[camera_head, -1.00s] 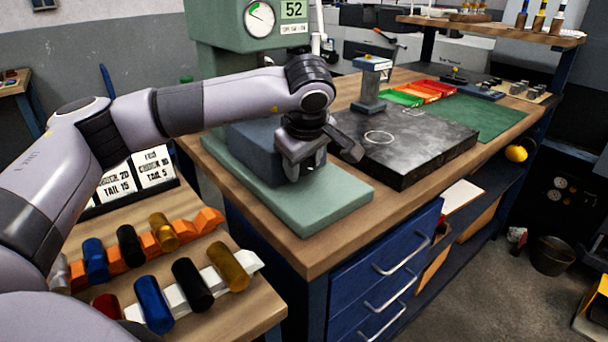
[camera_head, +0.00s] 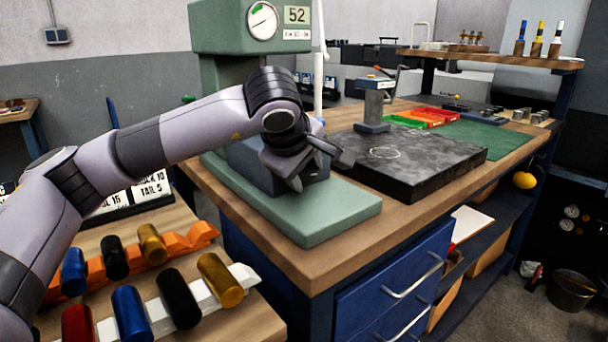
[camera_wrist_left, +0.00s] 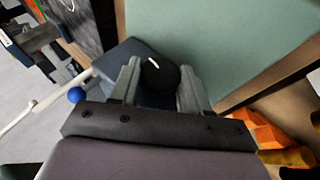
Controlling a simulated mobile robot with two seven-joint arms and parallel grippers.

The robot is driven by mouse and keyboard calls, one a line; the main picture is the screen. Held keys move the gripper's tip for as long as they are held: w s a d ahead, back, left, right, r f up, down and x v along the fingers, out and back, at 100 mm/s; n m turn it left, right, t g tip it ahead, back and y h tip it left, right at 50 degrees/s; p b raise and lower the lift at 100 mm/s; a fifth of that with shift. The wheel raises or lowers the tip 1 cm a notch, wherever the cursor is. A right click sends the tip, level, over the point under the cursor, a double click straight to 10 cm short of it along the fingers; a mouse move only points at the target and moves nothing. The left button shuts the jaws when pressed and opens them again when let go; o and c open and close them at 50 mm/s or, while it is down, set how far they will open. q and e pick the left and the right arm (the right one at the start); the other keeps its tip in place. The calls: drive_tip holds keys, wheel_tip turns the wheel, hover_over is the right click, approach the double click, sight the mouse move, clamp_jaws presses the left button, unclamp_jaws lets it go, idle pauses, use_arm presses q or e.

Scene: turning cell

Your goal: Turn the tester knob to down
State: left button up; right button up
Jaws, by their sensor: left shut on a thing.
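The tester (camera_head: 222,30) is a green machine with a round dial and a display reading 52, standing on a pale green base plate (camera_head: 325,215). A dark blue block (camera_head: 248,163) sits on that plate, partly hidden by my arm. My left gripper (camera_head: 318,170) is in front of the block. In the left wrist view the tester knob (camera_wrist_left: 160,77) is round and black with a short white mark slanting toward the upper left. My left gripper (camera_wrist_left: 160,88) is shut on it, one finger on each side. The knob is hidden in the head view. My right gripper is not in view.
A dark plate (camera_head: 415,160) lies on the bench right of the tester. Coloured cylinders lie in racks (camera_head: 240,277) at lower left, below my arm. A blue ball (camera_wrist_left: 76,95) shows in the wrist view.

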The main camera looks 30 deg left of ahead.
use_arm(q)
drive_tip(key=o, duration=1)
drive_tip(key=shift+o, duration=0.2)
drive_tip(key=shift+r, duration=0.1)
drive_tip(key=v, duration=0.7)
